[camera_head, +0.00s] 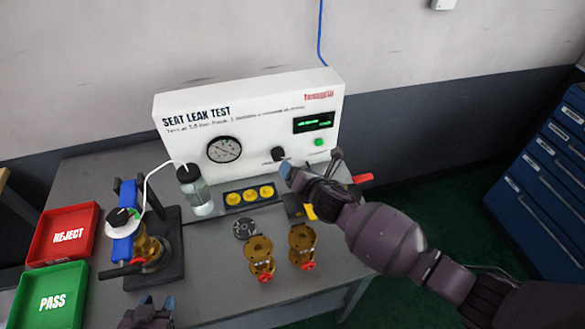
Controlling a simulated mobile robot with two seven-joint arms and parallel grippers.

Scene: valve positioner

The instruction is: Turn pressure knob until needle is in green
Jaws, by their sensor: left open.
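The white SEAT LEAK TEST panel (180,140) stands at the back of the grey bench. The black pressure knob (278,153) is right of the gauge. My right gripper (311,163) is in front of the panel, just below and right of the knob, with its fingertips spread and nothing seen between them. Whether it touches the panel I cannot tell. My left gripper (156,303) is open at the bottom edge, low over the bench front and far from the knob.
A green-lit display (314,122) and green button (319,142) sit right of the knob. A clear bottle (197,192), a blue-and-brass valve (123,225) and brass parts (260,255) stand on the bench. Red REJECT (67,236) and green PASS (52,302) trays are at left.

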